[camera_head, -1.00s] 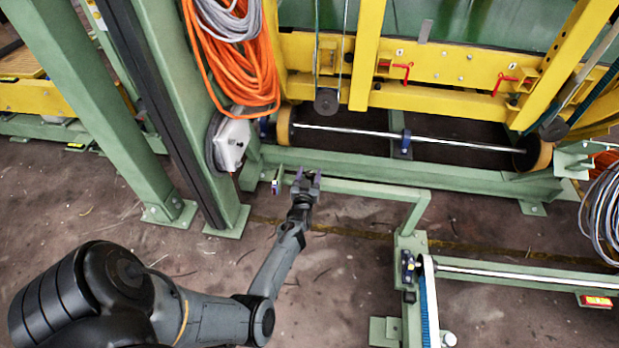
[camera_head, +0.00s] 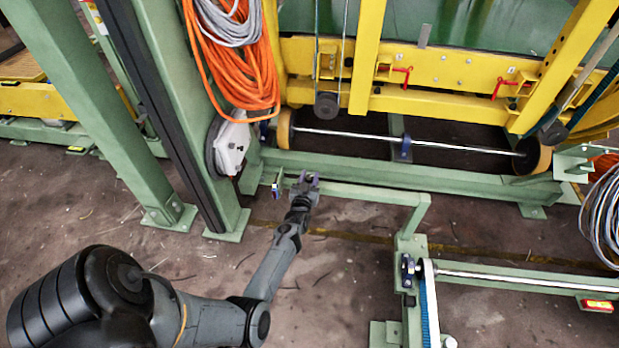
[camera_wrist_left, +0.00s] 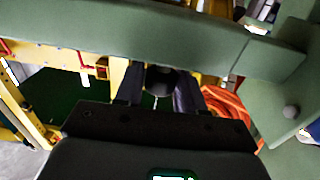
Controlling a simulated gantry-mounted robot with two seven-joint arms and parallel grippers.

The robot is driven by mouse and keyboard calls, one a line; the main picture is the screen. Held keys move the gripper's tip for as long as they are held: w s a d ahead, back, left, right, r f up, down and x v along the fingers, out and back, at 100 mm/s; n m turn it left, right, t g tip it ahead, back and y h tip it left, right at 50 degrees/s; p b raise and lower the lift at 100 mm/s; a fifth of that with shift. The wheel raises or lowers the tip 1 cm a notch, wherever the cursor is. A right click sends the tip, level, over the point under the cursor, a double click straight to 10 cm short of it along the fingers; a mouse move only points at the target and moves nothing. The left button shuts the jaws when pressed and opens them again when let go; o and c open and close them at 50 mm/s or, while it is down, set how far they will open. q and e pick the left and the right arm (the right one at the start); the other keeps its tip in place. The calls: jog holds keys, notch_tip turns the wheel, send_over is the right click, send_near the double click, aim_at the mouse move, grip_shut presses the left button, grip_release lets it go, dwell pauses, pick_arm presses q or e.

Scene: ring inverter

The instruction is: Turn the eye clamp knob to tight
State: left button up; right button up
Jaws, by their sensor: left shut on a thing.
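My left gripper (camera_head: 308,179) is at the left end of a low green beam (camera_head: 365,192), with its fingers up against the beam. In the left wrist view the two dark fingers (camera_wrist_left: 160,92) stand either side of a dark round knob (camera_wrist_left: 160,77) just below a green beam (camera_wrist_left: 120,38). The gripper is shut on this knob. The knob is mostly hidden by the fingers in the head view, and no tight or loose marking is readable. My right gripper is not in view.
A green post (camera_head: 190,120) stands left of the gripper, with orange cable (camera_head: 236,65) hanging beside it. A yellow frame (camera_head: 450,100) and a wheeled axle (camera_head: 365,136) lie behind the beam. A green bracket with a blue belt (camera_head: 428,300) stands to the right. The floor in front is open.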

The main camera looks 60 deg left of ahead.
pick_arm(q)
jog(key=shift+m+t+h+p, duration=0.35)
jog(key=shift+m+t+h, duration=0.25)
jog(key=shift+h, duration=0.1)
jog(key=shift+a+m+t+h, duration=0.1)
jog(key=shift+m+t+h, duration=0.55)
jog(key=shift+h, duration=0.25)
jog(key=shift+f+m+t+h, duration=0.1)
jog(key=shift+m+t+h, duration=0.85)
jog(key=shift+m+h, duration=0.8)
jog(key=shift+h, duration=0.35)
jog(key=o, duration=0.9)
